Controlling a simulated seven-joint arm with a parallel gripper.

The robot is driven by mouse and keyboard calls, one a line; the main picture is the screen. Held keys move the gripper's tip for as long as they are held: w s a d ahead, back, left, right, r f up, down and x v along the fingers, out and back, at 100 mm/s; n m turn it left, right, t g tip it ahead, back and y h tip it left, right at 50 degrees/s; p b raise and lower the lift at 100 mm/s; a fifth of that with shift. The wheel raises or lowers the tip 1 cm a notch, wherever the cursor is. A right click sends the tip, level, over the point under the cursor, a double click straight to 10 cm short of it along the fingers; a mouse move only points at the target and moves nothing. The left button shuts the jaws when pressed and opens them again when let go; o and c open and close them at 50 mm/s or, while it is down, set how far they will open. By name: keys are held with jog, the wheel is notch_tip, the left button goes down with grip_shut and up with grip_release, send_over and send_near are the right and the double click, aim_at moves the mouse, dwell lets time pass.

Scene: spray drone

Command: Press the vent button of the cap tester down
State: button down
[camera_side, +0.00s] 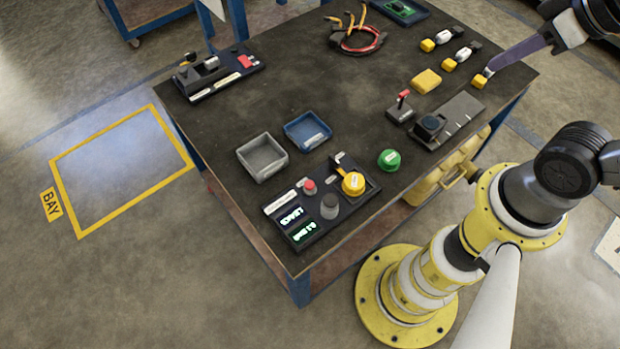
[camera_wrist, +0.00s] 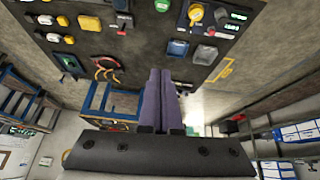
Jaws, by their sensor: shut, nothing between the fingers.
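The cap tester (camera_side: 318,208) is a dark panel at the table's front edge in the side view. It carries a red button (camera_side: 309,187), a grey round knob or button (camera_side: 329,206), a yellow cap (camera_side: 353,184) and lit green displays. No readable label shows which is the vent button. In the wrist view the tester (camera_wrist: 222,22) is at the upper right. My gripper (camera_side: 488,72) is at the upper right of the side view, well away from the tester. Its purple-grey fingers are together and empty in the wrist view (camera_wrist: 161,72).
A green cap (camera_side: 389,160) stands beside the tester. A grey tray (camera_side: 262,158) and a blue tray (camera_side: 307,131) lie behind it. The table middle is clear.

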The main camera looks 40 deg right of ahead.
jog(key=w+a+r+n, duration=0.2)
jog(key=w+a+n, duration=0.2)
jog(key=w+n, duration=0.7)
jog(key=n+g, duration=0.6)
send_over(310, 184)
notch_tip(310, 184, down, 25)
jog(key=shift+r, duration=0.1)
notch_tip(310, 184, down, 14)
